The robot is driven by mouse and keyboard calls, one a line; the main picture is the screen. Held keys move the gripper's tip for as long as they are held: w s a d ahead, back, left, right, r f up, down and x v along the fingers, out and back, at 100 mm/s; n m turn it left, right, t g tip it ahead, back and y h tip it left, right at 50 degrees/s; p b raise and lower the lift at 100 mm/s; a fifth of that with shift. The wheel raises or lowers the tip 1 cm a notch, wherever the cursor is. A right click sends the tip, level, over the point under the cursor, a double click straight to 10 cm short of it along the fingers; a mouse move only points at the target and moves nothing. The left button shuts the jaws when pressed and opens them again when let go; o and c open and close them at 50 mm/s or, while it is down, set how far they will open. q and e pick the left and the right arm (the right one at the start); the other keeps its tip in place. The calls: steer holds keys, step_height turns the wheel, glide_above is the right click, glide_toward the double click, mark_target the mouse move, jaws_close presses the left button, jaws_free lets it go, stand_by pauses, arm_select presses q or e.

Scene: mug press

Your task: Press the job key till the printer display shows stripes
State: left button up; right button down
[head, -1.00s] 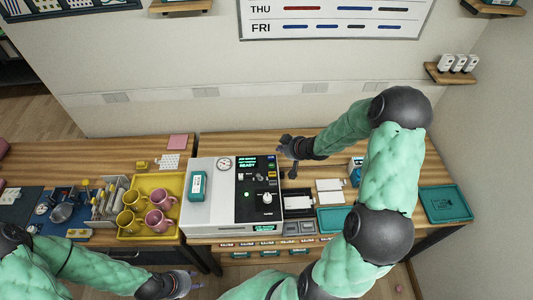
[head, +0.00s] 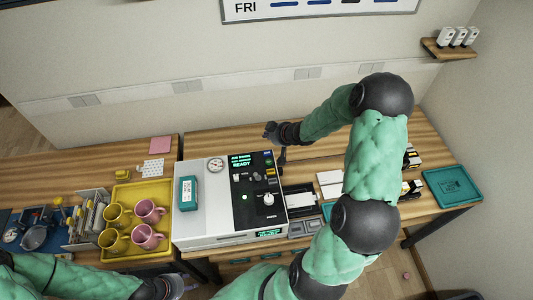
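The printer (head: 205,222) is a white box on the bench with a black control panel (head: 245,212). Its display (head: 241,160) shows green text ending in READY, with no stripes. Several small keys (head: 270,173) sit in a column at the panel's upper right; I cannot read which is the job key. A white knob and a green light are lower on the panel. My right gripper (head: 277,145) hangs just beyond the panel's upper right corner, apparently apart from the keys; its finger opening is unclear. My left gripper (head: 180,287) is at the bottom edge, partly cut off, away from the printer.
A yellow tray (head: 125,190) with pink and yellow mugs stands to the left.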

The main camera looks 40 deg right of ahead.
steer(key=b, duration=0.8)
glide_above(268, 154)
step_height(268, 154, down, 8)
steer(key=shift+a+r, duration=0.1)
steer(key=shift+f+b, duration=0.5)
steer(key=shift+f, duration=0.1)
stand_by(0.7)
steer(key=shift+f, duration=0.4)
steer(key=shift+f+b, duration=0.45)
stand_by(0.7)
steer(key=shift+r, duration=0.1)
stand_by(0.3)
steer(key=shift+r+p, duration=0.75)
steer(key=shift+p, duration=0.25)
